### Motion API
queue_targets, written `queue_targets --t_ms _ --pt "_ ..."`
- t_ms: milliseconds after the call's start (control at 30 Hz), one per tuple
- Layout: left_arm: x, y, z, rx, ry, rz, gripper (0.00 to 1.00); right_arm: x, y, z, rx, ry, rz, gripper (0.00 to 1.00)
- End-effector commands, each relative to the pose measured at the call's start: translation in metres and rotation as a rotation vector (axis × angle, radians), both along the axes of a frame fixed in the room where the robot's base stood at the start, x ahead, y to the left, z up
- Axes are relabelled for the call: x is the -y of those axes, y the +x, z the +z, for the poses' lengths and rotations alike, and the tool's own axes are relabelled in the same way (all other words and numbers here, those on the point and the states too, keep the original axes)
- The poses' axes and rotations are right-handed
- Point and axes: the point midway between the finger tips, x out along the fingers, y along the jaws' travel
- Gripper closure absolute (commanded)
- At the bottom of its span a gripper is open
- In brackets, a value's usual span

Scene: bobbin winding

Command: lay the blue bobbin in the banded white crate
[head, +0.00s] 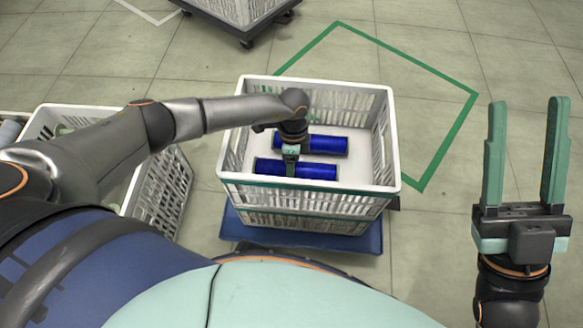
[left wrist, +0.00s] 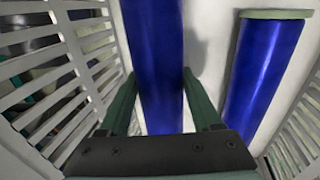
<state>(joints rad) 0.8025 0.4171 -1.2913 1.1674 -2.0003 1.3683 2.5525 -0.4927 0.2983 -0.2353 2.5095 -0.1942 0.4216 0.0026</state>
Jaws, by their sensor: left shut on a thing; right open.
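The white crate (head: 310,187) stands in the middle of the head view, with a thin green band on its front. My left gripper (head: 290,158) reaches down inside it and is shut on the nearer blue bobbin (head: 320,172). In the left wrist view this bobbin (left wrist: 153,50) runs between the fingers (left wrist: 160,85). It is low in the crate; I cannot tell whether it touches the floor. A second blue bobbin (head: 325,145) lies behind it, roughly parallel, and shows a pale green end in the left wrist view (left wrist: 265,70). My right gripper (head: 526,108) is open and empty, away to the right.
The crate sits on a blue base (head: 345,242). Another white crate (head: 160,205) stands at the left, partly under my left arm. A crate on a dark wheeled dolly (head: 250,32) is at the top. A green floor outline (head: 445,145) lies to the right, with bare floor inside.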

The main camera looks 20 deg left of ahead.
Motion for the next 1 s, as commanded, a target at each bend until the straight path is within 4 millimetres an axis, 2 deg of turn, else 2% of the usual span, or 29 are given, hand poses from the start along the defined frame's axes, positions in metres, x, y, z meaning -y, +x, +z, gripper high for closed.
queue_targets --t_ms 500,533,767,1000 --pt "0.000 0.000 -0.011 0.001 -0.001 -0.001 1.00 0.000 0.000 -0.004 -0.005 0.004 0.003 0.50" --pt "0.000 0.000 -0.012 0.000 0.000 -0.001 0.31 0.000 0.000 -0.004 -0.005 0.003 0.003 0.50" --pt "0.000 0.000 -0.012 0.000 0.000 0.000 0.06 -0.001 0.000 -0.005 -0.005 0.000 0.005 0.50" --pt "0.000 0.000 -0.011 0.000 0.000 0.000 0.05 -0.001 0.000 -0.004 -0.005 0.000 0.005 0.50"
